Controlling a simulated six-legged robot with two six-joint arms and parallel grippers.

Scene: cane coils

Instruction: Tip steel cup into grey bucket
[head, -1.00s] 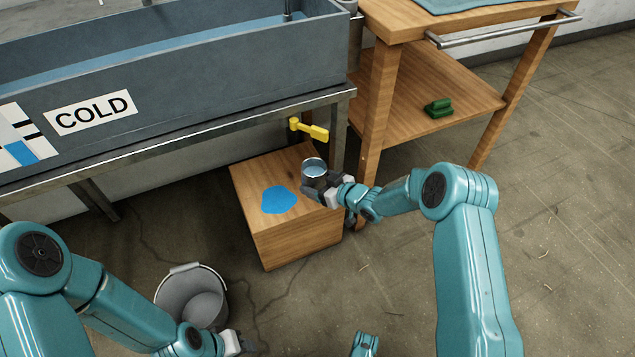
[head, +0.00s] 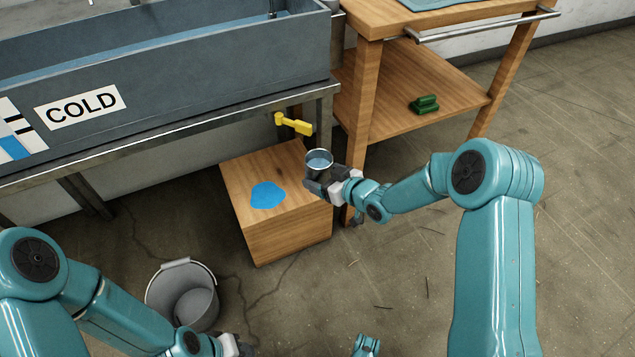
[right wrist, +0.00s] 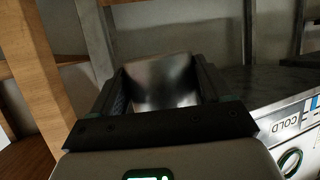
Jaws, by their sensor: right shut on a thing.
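The steel cup (head: 319,162) is upright with bluish liquid in it, above the right side of the wooden box. My right gripper (head: 318,186) is shut on the cup. In the right wrist view the cup's shiny wall (right wrist: 165,82) sits between the two fingers (right wrist: 163,92). The grey bucket (head: 182,297) stands on the floor at lower left, its handle resting at the rim, partly hidden by my left arm. My left gripper (head: 236,346) is at the bottom edge, right of the bucket; its fingers are too unclear to read.
A wooden box (head: 290,235) with a flat blue patch (head: 268,195) stands below the yellow tap (head: 294,124) of the long trough marked COLD (head: 200,75). Floor between box and bucket is clear.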

